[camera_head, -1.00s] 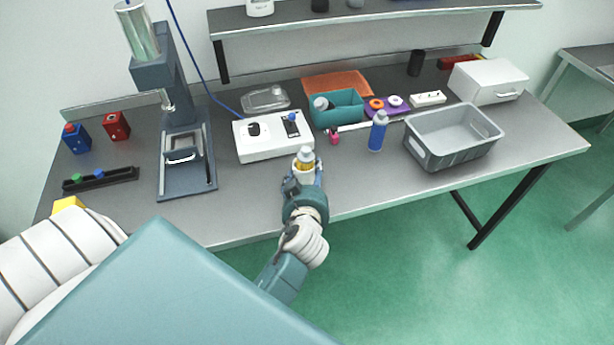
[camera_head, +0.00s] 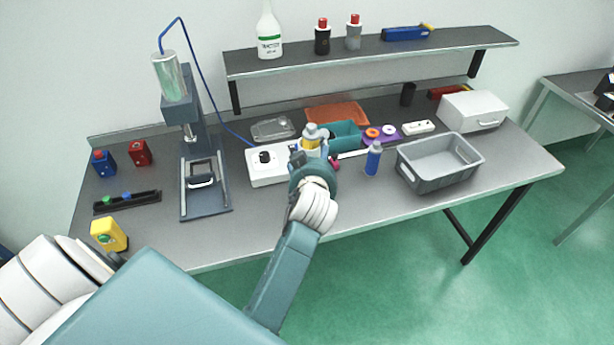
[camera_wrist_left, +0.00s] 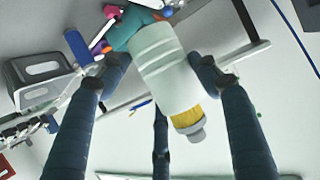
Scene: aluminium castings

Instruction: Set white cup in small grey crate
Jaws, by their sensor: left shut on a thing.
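My left gripper (camera_head: 308,152) is shut on the white cup (camera_wrist_left: 163,62) and holds it raised in front of the white switch box. In the left wrist view the cup lies between the fingers, and a yellow item with a grey cap (camera_wrist_left: 190,122) sticks out of its mouth. The small grey crate (camera_head: 447,180) stands on the bench to the right, apart from the gripper. Its visible inside looks empty. My right gripper is not in view.
A blue bottle (camera_head: 373,159) stands between gripper and crate. The white switch box (camera_head: 262,178) and teal bin (camera_head: 346,136) are close behind the gripper. A press (camera_head: 205,190) stands left. A shelf (camera_head: 370,53) runs above the back.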

